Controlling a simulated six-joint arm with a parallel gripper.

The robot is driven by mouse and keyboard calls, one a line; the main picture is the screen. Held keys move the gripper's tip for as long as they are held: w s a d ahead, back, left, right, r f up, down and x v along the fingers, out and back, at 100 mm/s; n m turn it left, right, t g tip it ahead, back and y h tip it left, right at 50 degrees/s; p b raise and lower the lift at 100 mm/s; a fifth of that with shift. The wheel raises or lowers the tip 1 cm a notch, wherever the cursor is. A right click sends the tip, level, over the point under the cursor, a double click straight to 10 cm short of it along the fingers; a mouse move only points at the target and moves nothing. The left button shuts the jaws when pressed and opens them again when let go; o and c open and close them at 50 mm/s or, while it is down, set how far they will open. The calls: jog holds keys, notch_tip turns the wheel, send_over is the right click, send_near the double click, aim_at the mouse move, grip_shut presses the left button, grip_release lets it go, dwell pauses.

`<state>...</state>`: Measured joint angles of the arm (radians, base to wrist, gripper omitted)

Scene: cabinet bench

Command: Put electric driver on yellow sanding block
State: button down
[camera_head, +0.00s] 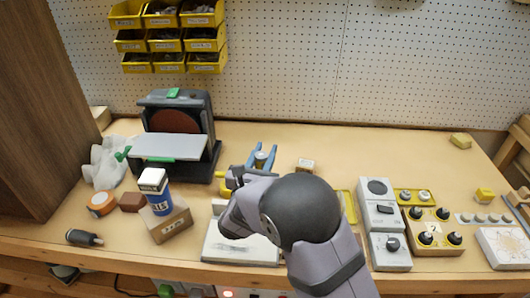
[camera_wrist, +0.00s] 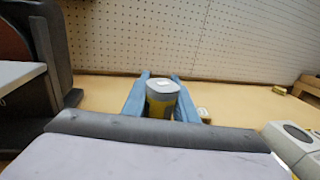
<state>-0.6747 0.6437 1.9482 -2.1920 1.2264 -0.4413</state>
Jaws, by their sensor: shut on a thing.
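My gripper (camera_head: 261,158) has blue fingers and reaches out over the middle of the bench. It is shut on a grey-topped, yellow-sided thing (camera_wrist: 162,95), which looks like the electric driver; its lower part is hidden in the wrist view. The blue fingers (camera_wrist: 160,100) stand on both sides of it. A small yellow block (camera_head: 484,195) sits at the right, and another yellowish block (camera_head: 460,140) lies at the back right. I cannot tell which is the yellow sanding block. Something yellow (camera_head: 224,184) shows partly behind my arm.
A disc sander (camera_head: 182,150) stands at the back left. A blue-and-white bottle (camera_head: 156,192) stands on a cardboard box (camera_head: 166,222). A dark cylinder (camera_head: 84,237) lies front left. Grey and yellow control boxes (camera_head: 386,222) fill the right front.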

jog(key=shift+f, duration=0.2)
jog(key=c, duration=1.4)
grip_release()
jog(key=shift+c, duration=0.2)
jog(key=shift+s, duration=0.35)
jog(key=s+a+b, duration=0.1)
jog(key=s+a, duration=0.1)
jog(key=s, duration=0.9)
jog(key=shift+a+b, duration=0.15)
jog(key=shift+b, duration=0.2)
jog(key=shift+s+r, duration=0.1)
